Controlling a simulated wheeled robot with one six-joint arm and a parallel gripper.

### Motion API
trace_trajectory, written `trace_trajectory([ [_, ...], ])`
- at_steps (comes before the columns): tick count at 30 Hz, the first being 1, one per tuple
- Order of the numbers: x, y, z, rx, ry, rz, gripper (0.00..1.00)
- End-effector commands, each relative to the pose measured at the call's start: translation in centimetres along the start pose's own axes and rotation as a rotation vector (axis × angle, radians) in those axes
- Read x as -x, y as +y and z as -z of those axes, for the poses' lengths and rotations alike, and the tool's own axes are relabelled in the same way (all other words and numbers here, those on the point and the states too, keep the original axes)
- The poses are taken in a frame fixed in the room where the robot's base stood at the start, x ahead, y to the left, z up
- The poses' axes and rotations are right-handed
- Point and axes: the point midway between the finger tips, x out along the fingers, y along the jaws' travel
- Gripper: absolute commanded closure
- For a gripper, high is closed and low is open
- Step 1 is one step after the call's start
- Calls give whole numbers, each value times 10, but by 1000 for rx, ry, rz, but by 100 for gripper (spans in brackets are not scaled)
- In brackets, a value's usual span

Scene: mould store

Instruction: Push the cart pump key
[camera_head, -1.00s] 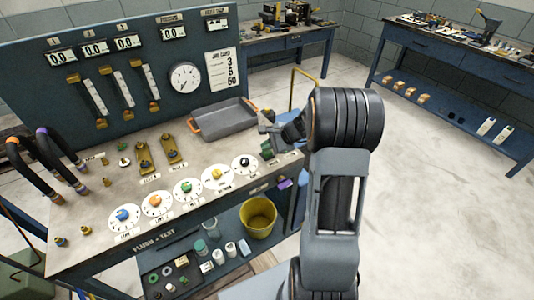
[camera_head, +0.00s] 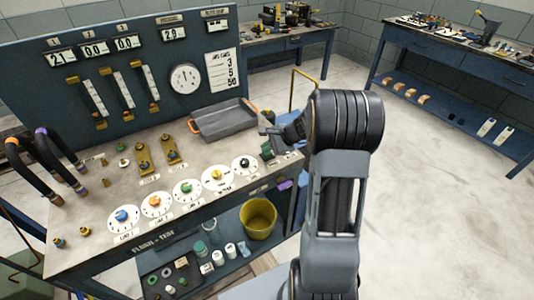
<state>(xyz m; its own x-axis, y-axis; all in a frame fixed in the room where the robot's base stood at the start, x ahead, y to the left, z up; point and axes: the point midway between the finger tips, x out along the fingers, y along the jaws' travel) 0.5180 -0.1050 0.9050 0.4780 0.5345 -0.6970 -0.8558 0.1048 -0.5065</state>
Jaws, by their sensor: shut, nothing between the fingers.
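The flush-and-test cart (camera_head: 110,185) has a bench top and an upright blue panel with small displays. The first display (camera_head: 60,58) seems to read 2.1 and the pressure display (camera_head: 173,33) about 2.0; the two between them read 0.0. A green key-like block (camera_head: 267,150) sits at the right end of the bench top; I cannot tell for sure that it is the pump key. My gripper (camera_head: 268,129) is shut and empty, just above and beside this green block. Whether it touches the block cannot be told; my wrist hides part of that corner.
A grey tray with orange handles (camera_head: 222,124) lies just left of my gripper. Several dials, including one with a black knob (camera_head: 244,163), line the front edge. A yellow bucket (camera_head: 259,218) stands on the lower shelf. The floor to the right is clear.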

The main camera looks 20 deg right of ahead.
Motion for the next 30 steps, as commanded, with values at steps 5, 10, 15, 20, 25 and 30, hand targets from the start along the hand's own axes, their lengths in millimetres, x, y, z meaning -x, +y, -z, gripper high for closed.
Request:
trace_trajectory([
  [5, 8, -6, -6, 0, 0, 0, 100],
  [10, 9, -7, -7, 0, 0, 0, 100],
  [15, 9, -7, -6, 0, 0, 1, 100],
  [20, 11, -8, -8, 0, 0, 1, 100],
  [25, 20, -15, -15, 1, 0, 1, 100],
  [30, 33, -24, -24, 2, 1, 2, 100],
])
